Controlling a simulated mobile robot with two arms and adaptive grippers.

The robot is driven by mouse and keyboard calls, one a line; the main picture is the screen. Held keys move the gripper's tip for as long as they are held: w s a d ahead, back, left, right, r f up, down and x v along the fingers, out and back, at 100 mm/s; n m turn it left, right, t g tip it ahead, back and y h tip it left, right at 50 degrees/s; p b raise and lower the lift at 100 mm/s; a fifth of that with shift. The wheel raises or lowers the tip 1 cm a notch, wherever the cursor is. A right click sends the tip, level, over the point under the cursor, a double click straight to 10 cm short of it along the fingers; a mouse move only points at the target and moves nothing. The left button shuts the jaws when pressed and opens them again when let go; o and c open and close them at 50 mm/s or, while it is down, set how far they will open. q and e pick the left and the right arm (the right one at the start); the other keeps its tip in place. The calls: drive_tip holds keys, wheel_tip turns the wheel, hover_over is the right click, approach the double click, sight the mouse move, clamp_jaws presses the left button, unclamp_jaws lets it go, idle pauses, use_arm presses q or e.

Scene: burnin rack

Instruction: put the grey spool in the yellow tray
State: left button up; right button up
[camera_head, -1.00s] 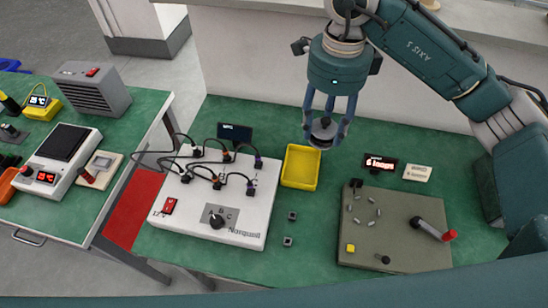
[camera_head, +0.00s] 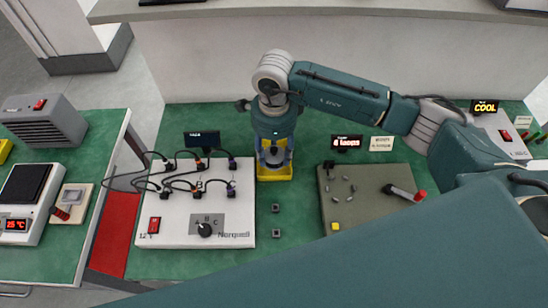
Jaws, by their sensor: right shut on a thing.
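The yellow tray (camera_head: 275,177) sits on the green bench just right of the white box. My right gripper (camera_head: 274,162) points down over the tray, its fingers shut on the grey spool (camera_head: 273,154). The fingers hide much of the tray's inside and part of the spool. I cannot tell whether the spool touches the tray floor. My left gripper is not in view.
The white box (camera_head: 217,223) with black leads and plugs stands left of the tray. A grey-brown board (camera_head: 370,205) with a red-tipped lever (camera_head: 407,194) lies to the right. Two small dark blocks (camera_head: 276,208) sit in front of the tray. A small display (camera_head: 346,142) stands behind the board.

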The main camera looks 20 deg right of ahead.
sight(274, 162)
drive_tip(key=shift+f, duration=0.35)
wheel_tip(274, 162, down, 3)
drive_tip(key=shift+f+p, duration=0.2)
drive_tip(key=shift+p, duration=0.3)
drive_tip(key=shift+f, duration=0.25)
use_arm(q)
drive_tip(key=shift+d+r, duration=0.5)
use_arm(e)
drive_tip(key=shift+f, duration=0.1)
drive_tip(key=shift+f, duration=0.15)
drive_tip(key=o, duration=0.9)
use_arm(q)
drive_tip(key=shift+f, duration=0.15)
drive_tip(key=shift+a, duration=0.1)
